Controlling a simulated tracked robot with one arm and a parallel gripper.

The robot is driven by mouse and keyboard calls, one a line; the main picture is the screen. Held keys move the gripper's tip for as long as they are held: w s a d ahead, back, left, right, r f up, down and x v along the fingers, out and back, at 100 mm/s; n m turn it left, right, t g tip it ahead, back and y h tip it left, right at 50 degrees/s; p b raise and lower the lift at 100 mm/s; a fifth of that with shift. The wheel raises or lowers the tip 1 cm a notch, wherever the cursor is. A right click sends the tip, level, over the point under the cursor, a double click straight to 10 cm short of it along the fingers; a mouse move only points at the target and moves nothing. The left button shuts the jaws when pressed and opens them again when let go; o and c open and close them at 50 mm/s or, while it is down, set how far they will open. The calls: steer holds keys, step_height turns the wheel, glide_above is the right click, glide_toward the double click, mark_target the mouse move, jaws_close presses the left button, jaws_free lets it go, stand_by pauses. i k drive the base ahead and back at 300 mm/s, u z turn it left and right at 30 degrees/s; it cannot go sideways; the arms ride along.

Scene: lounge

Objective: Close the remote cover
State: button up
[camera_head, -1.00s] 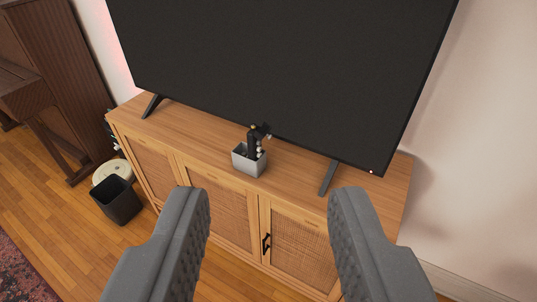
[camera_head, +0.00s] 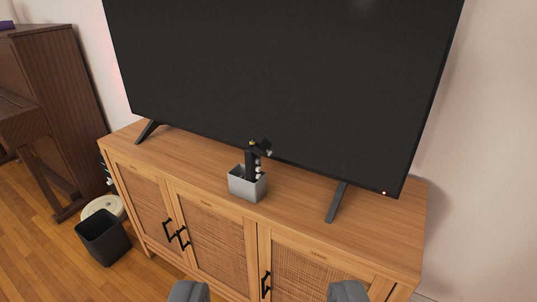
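A black remote (camera_head: 251,163) stands upright in a small grey box (camera_head: 246,188) on the wooden cabinet, in front of the television. A dark flap-like part (camera_head: 264,145) sticks out at its top right, with small pale round shapes below it; it looks like the remote's cover standing open, though it is small in view. My gripper (camera_head: 268,291) is open and empty. Only its fingertips show at the bottom edge, well apart from the box and nearer to me.
The large television (camera_head: 280,80) stands right behind the box on dark feet (camera_head: 336,203). The cabinet (camera_head: 205,165) has woven doors with black handles. A black bin (camera_head: 103,238) and a pale round object (camera_head: 103,206) are on the floor at left, near a brown piano-like piece (camera_head: 62,110).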

mark_target(260, 150)
steer(key=z, duration=1.65)
steer(key=k, duration=1.05)
steer(key=u, duration=1.3)
steer(key=i, duration=1.7)
steer(key=z, duration=0.05)
